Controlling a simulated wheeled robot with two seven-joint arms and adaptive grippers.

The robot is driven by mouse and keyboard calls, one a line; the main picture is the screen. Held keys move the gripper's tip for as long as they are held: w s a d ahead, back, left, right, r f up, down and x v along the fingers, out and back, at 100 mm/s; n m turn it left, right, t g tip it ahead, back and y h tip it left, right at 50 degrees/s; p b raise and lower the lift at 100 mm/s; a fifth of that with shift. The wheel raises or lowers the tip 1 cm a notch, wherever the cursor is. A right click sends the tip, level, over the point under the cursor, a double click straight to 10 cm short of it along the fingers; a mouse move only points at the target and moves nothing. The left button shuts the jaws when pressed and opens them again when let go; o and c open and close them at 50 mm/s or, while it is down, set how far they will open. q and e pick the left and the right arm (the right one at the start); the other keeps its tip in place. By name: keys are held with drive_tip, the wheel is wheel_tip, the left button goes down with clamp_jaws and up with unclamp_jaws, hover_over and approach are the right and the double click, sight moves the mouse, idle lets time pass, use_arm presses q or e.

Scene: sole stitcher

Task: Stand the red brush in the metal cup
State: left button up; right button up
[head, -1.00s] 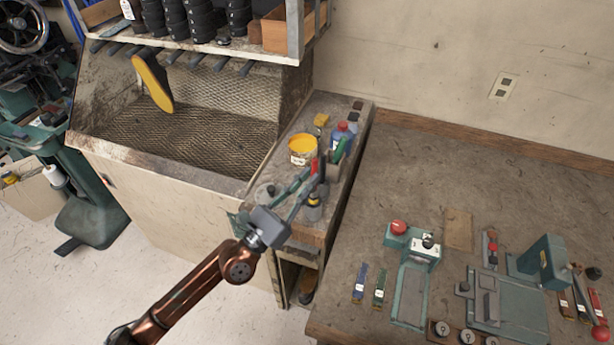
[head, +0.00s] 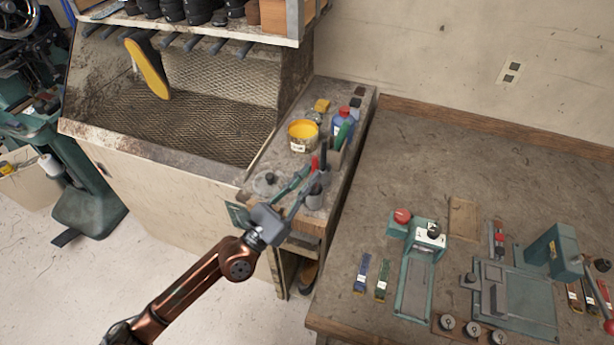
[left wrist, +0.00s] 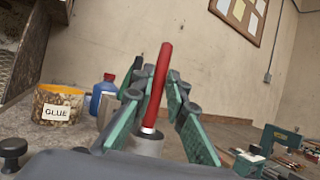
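The red brush (left wrist: 162,75) stands nearly upright, slightly tilted, between the green fingers of my left gripper (left wrist: 162,92). The fingers look closed on its handle. In the head view the red handle (head: 315,163) shows at the fingertips of my left gripper (head: 319,172). The metal cup (head: 315,197) is a small grey cylinder on the narrow side bench, right below the fingers. In the left wrist view the brush's lower end meets the top of the grey cup (left wrist: 146,144). Its bristles are hidden, apparently inside the cup. My right gripper is not in view.
A yellow glue tub (head: 303,133), a blue bottle (head: 344,121) and a holder with a green handle (head: 342,137) stand behind on the bench. A round grey lidded item (head: 266,183) is left of the gripper. A workbench (head: 440,160) with machines lies to the right.

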use_arm(q)
drive_tip(key=o, duration=0.5)
drive_tip(key=shift+c, duration=0.2)
drive_tip(key=shift+s+a+f, duration=0.1)
drive_tip(key=v, duration=1.1)
drive_tip(key=shift+s+a, duration=0.2)
drive_tip(key=shift+s, duration=0.1)
drive_tip(key=shift+f, duration=0.1)
